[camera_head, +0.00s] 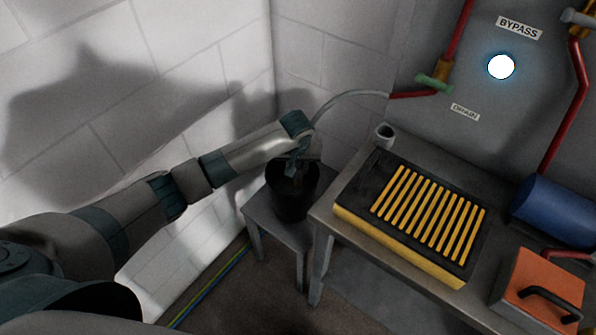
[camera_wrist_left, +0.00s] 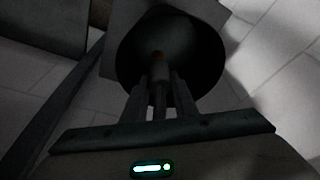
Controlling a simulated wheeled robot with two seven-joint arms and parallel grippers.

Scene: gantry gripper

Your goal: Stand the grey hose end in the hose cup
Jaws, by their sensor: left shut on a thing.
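The grey hose (camera_head: 345,97) arcs from the red drain pipe on the wall down to my left gripper (camera_head: 297,168). In the left wrist view my left gripper (camera_wrist_left: 160,90) is shut on the hose end (camera_wrist_left: 158,70), which points into the mouth of a black bucket (camera_wrist_left: 122,65). In the head view the hose end is mostly hidden by the gripper, over the bucket (camera_head: 292,206). A small grey cup (camera_head: 384,138), which looks like the hose cup, stands on the bench's back left corner, right of the gripper. My right gripper is not in view.
The bucket stands on a low stool (camera_head: 257,220) beside the bench (camera_head: 325,212). A black tray with yellow bars (camera_head: 365,222) covers the bench's left part. A blue cylinder (camera_head: 553,211) and an orange box (camera_head: 541,277) are at right. White block walls stand close behind.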

